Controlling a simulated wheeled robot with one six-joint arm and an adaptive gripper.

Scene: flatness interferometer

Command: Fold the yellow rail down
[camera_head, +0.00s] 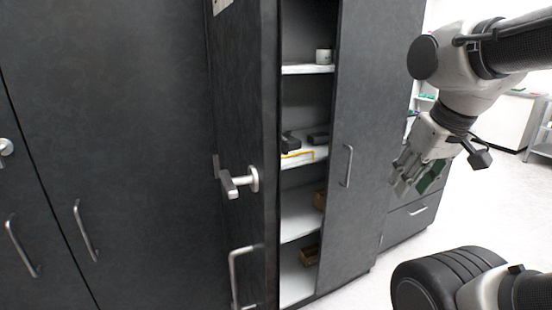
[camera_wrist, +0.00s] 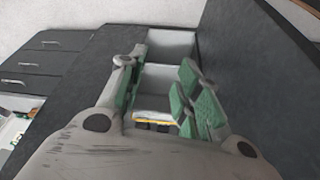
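The yellow rail (camera_head: 298,154) runs along the front of a middle white shelf inside the partly open dark cabinet. In the wrist view a small yellow strip of the rail (camera_wrist: 153,123) shows low between my fingers, partly hidden by the gripper body. My gripper (camera_head: 412,178) is outside the cabinet, to the right of the opening in the head view, and apart from the rail. In the wrist view my gripper (camera_wrist: 158,88) has its green-padded fingers spread, with nothing between them.
The open cabinet door (camera_head: 248,100) with a lever handle (camera_head: 240,182) stands left of the opening. Another dark door (camera_head: 362,110) with a bar handle bounds it on the right. Dark objects (camera_head: 290,143) lie on the rail's shelf. A white cup (camera_head: 323,56) stands higher.

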